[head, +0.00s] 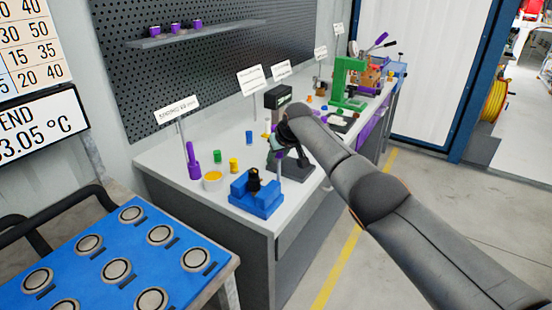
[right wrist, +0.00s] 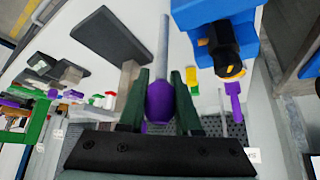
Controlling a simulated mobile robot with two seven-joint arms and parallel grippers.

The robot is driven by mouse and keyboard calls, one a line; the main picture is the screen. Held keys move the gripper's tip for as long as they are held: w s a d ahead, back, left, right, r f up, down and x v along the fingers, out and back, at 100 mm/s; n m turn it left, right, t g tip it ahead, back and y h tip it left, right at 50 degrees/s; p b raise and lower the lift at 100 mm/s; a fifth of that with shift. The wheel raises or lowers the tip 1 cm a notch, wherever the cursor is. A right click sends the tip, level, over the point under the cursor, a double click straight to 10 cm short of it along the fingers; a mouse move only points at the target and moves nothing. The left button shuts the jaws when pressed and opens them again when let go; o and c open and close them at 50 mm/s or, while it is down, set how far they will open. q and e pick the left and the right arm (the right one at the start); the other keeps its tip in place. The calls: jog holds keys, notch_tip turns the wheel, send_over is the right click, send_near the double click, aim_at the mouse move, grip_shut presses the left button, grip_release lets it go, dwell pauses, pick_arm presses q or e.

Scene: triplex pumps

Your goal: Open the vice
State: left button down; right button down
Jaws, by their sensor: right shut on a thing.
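In the head view my right gripper (head: 284,138) is above the rod, and the knob is hidden there. My left gripper is not in view.
A green press (head: 348,85) stands farther back. The floor to the right is clear.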

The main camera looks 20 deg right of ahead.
aim_at(279, 154)
jog(key=shift+w+a, duration=0.1)
jog(key=shift+a, duration=0.05)
dwell(0.5)
jog(key=c, duration=0.6)
grip_release()
jog(key=shift+p+v, duration=1.15)
jog(key=shift+p, duration=0.05)
jog(key=shift+s+r, duration=0.35)
jog(key=shift+r, duration=0.3)
jog(key=v, duration=0.8)
jog(key=shift+r, duration=0.3)
jog(key=shift+s, duration=0.1)
